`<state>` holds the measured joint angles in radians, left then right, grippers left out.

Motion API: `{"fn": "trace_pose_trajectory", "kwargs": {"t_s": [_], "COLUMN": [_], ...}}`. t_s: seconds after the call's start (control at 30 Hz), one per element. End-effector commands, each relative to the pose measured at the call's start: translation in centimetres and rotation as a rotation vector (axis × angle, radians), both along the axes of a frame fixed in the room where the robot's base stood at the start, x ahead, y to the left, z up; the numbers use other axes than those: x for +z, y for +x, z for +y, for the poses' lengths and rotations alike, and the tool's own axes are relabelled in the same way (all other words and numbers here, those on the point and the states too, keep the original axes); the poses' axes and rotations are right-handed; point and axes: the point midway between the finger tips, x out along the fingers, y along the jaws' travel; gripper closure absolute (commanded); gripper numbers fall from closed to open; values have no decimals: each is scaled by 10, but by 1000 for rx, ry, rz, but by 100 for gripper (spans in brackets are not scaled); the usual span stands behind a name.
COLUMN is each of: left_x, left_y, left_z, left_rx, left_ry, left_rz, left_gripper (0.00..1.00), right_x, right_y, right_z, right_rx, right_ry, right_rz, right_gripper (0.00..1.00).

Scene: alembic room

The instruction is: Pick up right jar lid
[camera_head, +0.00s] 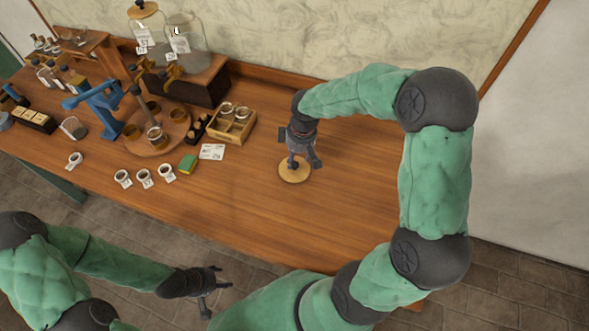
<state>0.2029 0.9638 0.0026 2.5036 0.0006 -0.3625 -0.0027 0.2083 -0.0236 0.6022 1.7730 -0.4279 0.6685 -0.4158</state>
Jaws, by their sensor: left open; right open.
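A round, flat, light-wooden lid (294,172) lies on the table to the right of the wooden tray. My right gripper (303,163) points down just above the lid, open, with its fingers over the lid's upper part. I cannot tell whether the fingers touch it. My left gripper (214,296) is open and empty, low in front of the table's front edge. Two large glass jars stand at the back: the left jar (149,36) wears a wooden lid (143,9), and the right jar (187,46) shows no lid.
A blue stand (97,103) and several small cups are further left. The table's front middle (250,215) is clear.

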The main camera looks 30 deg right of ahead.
Motion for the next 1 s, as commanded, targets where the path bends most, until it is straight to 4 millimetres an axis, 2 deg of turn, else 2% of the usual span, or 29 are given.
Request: {"fn": "trace_pose_trajectory", "kwargs": {"t_s": [0.17, 0.43, 0.7, 0.9, 1.0], "left_x": [-5, -17, -17, -17, -17], "left_y": [0, 0, 0, 0, 0], "left_z": [0, 0, 0, 0, 0], "left_rx": [0, 0, 0, 0, 0], "left_ry": [0, 0, 0, 0, 0], "left_rz": [0, -1, -1, -1, -1], "left_gripper": [44, 44, 44, 44, 44], "right_x": [-13, -49, -51, -51, -51], "right_y": [2, 7, 8, 8, 8], "right_z": [0, 1, 2, 2, 2], "right_rx": [-1, -1, 0, 0, 0], "right_ry": [0, 0, 0, 0, 0], "right_rz": [-1, 1, -2, -1, -1], "right_gripper": [44, 44, 44, 100, 100]}}
